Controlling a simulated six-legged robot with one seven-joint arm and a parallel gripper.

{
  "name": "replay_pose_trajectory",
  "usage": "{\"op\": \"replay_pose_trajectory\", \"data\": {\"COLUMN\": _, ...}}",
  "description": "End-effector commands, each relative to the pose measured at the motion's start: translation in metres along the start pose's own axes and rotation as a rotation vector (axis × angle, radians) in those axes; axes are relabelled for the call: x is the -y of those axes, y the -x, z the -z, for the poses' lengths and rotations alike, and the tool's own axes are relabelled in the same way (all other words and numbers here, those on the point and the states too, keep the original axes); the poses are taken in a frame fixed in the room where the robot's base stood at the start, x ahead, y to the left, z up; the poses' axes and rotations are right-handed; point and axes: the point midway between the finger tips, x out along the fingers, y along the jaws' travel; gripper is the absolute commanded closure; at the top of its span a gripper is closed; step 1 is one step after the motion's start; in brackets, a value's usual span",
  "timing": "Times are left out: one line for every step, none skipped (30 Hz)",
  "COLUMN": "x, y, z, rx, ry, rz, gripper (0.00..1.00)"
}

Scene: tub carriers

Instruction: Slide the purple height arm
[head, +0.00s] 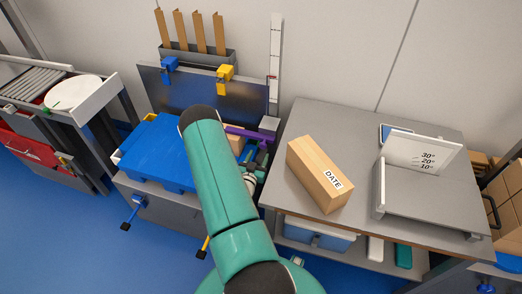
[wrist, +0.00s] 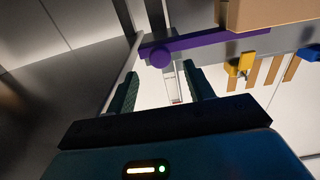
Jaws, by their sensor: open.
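The purple height arm (head: 243,132) reaches left from the tall white scale post (head: 275,60) at the back of the middle station. In the wrist view the purple height arm (wrist: 205,44) crosses the top, with a round purple knob (wrist: 160,57) on it. My gripper (wrist: 160,84) is open, its two dark green fingers apart, with the knob just beyond and between the fingertips. Nothing is seen held, and I cannot tell whether a finger touches the arm. In the head view my teal arm hides much of the station and most of the gripper.
A cardboard box (wrist: 270,14) is close to the purple arm. A blue clamp (head: 169,65) and a yellow clamp (head: 224,73) sit on the dark back panel. A blue lid (head: 157,152) lies left. The right table holds a DATE box (head: 319,174).

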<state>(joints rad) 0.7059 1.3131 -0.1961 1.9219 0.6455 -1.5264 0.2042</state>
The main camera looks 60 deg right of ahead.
Motion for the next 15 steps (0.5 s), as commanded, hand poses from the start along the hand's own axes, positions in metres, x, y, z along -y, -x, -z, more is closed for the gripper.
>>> {"op": "replay_pose_trajectory", "data": {"x": -0.001, "y": -0.010, "z": 0.000, "rx": -0.002, "ry": -0.002, "rz": -0.001, "gripper": 0.48}}
{"op": "replay_pose_trajectory", "data": {"x": -0.001, "y": -0.015, "z": 0.000, "rx": -0.002, "ry": -0.002, "rz": -0.001, "gripper": 0.48}}
{"op": "replay_pose_trajectory", "data": {"x": -0.001, "y": -0.022, "z": 0.000, "rx": -0.002, "ry": -0.001, "rz": -0.001, "gripper": 0.48}}
{"op": "replay_pose_trajectory", "data": {"x": -0.001, "y": -0.026, "z": 0.000, "rx": -0.002, "ry": -0.001, "rz": -0.001, "gripper": 0.48}}
{"op": "replay_pose_trajectory", "data": {"x": 0.000, "y": -0.031, "z": 0.000, "rx": -0.002, "ry": -0.001, "rz": -0.001, "gripper": 0.48}}
{"op": "replay_pose_trajectory", "data": {"x": 0.000, "y": -0.035, "z": 0.000, "rx": -0.001, "ry": -0.001, "rz": -0.001, "gripper": 0.48}}
{"op": "replay_pose_trajectory", "data": {"x": 0.000, "y": -0.038, "z": 0.000, "rx": 0.000, "ry": -0.001, "rz": 0.000, "gripper": 0.48}}
{"op": "replay_pose_trajectory", "data": {"x": 0.000, "y": -0.041, "z": 0.000, "rx": -0.001, "ry": -0.001, "rz": 0.000, "gripper": 0.48}}
{"op": "replay_pose_trajectory", "data": {"x": 0.000, "y": -0.043, "z": 0.000, "rx": -0.001, "ry": -0.001, "rz": 0.000, "gripper": 0.48}}
{"op": "replay_pose_trajectory", "data": {"x": 0.000, "y": -0.044, "z": 0.000, "rx": -0.001, "ry": 0.000, "rz": 0.000, "gripper": 0.48}}
{"op": "replay_pose_trajectory", "data": {"x": 0.000, "y": -0.045, "z": 0.000, "rx": 0.000, "ry": 0.000, "rz": 0.001, "gripper": 0.48}}
{"op": "replay_pose_trajectory", "data": {"x": 0.000, "y": -0.046, "z": 0.000, "rx": 0.000, "ry": 0.000, "rz": 0.001, "gripper": 0.48}}
{"op": "replay_pose_trajectory", "data": {"x": 0.000, "y": -0.046, "z": 0.000, "rx": 0.000, "ry": 0.000, "rz": 0.001, "gripper": 0.48}}
{"op": "replay_pose_trajectory", "data": {"x": 0.000, "y": -0.046, "z": 0.000, "rx": 0.001, "ry": 0.000, "rz": 0.001, "gripper": 0.48}}
{"op": "replay_pose_trajectory", "data": {"x": 0.000, "y": -0.046, "z": 0.000, "rx": 0.001, "ry": 0.000, "rz": 0.001, "gripper": 0.48}}
